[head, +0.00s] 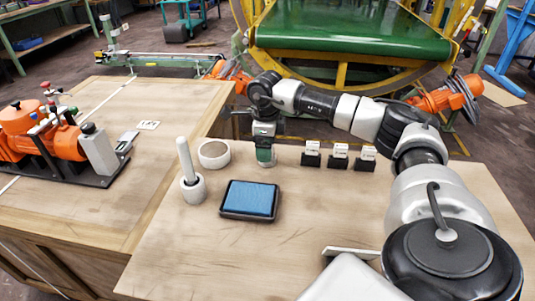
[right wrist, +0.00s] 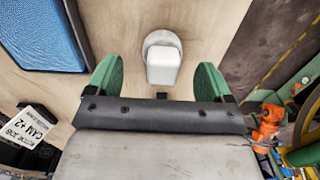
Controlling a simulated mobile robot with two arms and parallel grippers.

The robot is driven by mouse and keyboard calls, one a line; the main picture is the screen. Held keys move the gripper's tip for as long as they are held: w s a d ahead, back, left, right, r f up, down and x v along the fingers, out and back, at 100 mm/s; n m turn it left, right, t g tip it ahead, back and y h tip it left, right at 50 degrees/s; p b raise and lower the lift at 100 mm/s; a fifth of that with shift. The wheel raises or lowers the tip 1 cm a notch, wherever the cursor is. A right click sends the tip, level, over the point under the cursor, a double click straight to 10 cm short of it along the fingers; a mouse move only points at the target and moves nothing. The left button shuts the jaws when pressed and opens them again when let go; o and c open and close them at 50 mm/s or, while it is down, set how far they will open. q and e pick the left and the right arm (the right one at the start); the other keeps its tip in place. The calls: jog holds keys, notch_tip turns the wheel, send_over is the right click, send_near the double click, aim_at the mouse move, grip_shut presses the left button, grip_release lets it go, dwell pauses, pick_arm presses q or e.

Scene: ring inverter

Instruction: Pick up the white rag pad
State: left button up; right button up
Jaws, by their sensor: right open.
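The white pad (right wrist: 164,62) shows in the right wrist view as a pale block on a round base, standing on the wooden table. I take it to be the rag pad. My right gripper (right wrist: 157,80) is open, its two green fingers apart on either side of the pad in that view. Neither finger visibly touches it. In the head view my right gripper (head: 264,155) points down at the table, and only a pale rim of the pad (head: 266,164) shows below it. My left gripper is not in view.
Near the gripper are a white ring (head: 214,154), a white rod in a round holder (head: 193,190), a black tray with a blue pad (head: 250,198), and three black stands with white labelled blocks (head: 339,157). An orange machine (head: 65,140) is on the left bench. The table's front is largely clear.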

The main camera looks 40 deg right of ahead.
notch_tip(320, 180, down, 4)
jog(key=shift+w+d+r, duration=0.1)
jog(key=shift+w, duration=0.05)
jog(key=c, duration=1)
jog(key=shift+r, duration=0.15)
jog(key=shift+r, duration=0.7)
notch_tip(320, 180, up, 3)
jog(key=shift+f, duration=0.1)
jog(key=shift+c, duration=0.2)
jog(key=s+a+r, duration=0.1)
jog(key=a+r, duration=0.5)
jog(key=a, duration=0.5)
jog(key=shift+s+a+r, duration=0.3)
jog(key=shift+r, duration=0.05)
